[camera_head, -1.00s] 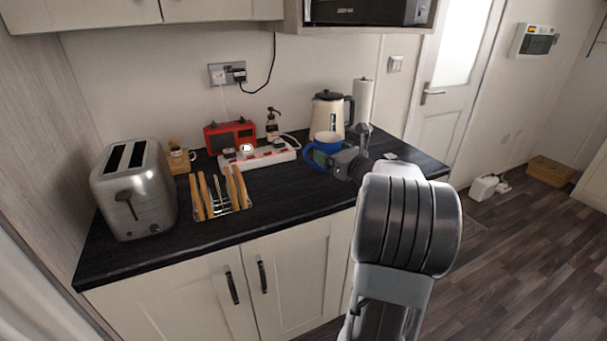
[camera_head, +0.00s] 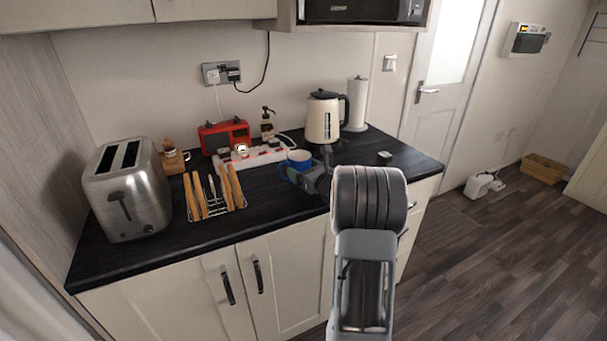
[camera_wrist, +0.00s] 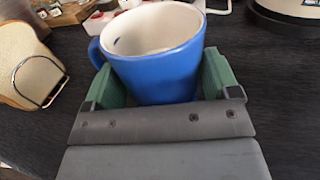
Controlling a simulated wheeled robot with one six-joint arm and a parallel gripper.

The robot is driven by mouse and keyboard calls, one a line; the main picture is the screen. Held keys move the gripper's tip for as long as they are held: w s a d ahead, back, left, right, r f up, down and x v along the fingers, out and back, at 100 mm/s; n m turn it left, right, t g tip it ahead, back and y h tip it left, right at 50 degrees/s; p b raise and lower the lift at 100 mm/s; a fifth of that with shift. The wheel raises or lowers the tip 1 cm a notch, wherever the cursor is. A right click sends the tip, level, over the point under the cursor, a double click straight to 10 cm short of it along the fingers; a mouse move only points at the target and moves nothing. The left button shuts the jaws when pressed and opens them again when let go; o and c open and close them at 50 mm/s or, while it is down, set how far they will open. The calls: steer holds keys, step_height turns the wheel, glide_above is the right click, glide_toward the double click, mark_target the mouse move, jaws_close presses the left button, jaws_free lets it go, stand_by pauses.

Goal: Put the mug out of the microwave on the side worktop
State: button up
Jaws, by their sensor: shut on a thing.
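A blue mug (camera_head: 300,158) with a white inside is at the middle of the dark side worktop (camera_head: 275,205). In the wrist view the mug (camera_wrist: 160,70) is upright between the green fingers of my gripper (camera_wrist: 158,88), which is shut on it. Its handle points left. The gripper also shows in the head view (camera_head: 303,172). I cannot tell whether the mug's base touches the worktop. The microwave (camera_head: 362,11) is on the shelf above, only its lower part in view.
A toast rack (camera_head: 215,195) and a steel toaster (camera_head: 127,188) stand left of the mug. A white power strip (camera_head: 250,158), red radio (camera_head: 224,135) and soap bottle (camera_head: 267,125) are behind it. A cream kettle (camera_head: 323,118) and paper roll (camera_head: 358,105) stand behind right. The worktop's front strip is clear.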

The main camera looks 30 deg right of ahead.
steer(key=shift+f, duration=0.5)
